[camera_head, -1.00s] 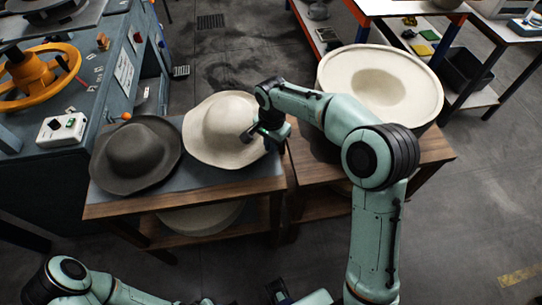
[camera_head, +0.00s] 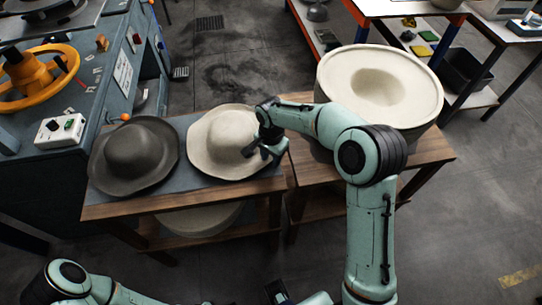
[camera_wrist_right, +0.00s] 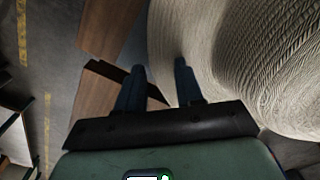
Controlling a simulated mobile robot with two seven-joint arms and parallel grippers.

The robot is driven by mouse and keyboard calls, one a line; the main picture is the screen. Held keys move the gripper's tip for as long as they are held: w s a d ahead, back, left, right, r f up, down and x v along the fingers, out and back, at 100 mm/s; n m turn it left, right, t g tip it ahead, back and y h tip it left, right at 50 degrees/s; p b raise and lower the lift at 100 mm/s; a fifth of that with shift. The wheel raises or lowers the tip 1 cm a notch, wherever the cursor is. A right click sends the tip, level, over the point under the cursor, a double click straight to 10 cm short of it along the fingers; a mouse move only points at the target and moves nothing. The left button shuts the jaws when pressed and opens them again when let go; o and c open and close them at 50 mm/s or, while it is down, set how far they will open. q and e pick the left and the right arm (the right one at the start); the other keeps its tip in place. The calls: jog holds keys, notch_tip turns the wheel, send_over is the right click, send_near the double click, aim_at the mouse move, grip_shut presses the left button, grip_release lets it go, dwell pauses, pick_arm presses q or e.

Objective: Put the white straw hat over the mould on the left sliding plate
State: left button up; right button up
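The white straw hat (camera_head: 222,138) lies crown up on the right part of the grey-topped wooden table, beside a dark grey hat (camera_head: 135,155). Its woven brim (camera_wrist_right: 235,60) fills the right of the right wrist view. My right gripper (camera_head: 262,153) is at the hat's right edge; its two fingers (camera_wrist_right: 160,72) stand apart. The brim's edge shows between and beyond them, and I cannot tell whether they touch it. A grey rounded form (camera_head: 50,8) on the machine at top left is cut off; I cannot tell whether it is the mould.
The blue-grey machine (camera_head: 85,95) with an orange handwheel (camera_head: 35,75) stands at the left, close to the table (camera_head: 180,200). A big cream basin-like block (camera_head: 425,95) stands on the table at the right, behind my right arm. Floor is open in front.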

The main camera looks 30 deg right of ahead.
jog(key=shift+r, duration=0.1)
jog(key=shift+r, duration=0.25)
notch_tip(320, 180, up, 12)
jog(key=p, duration=0.1)
jog(key=shift+f, duration=0.15)
dwell(0.5)
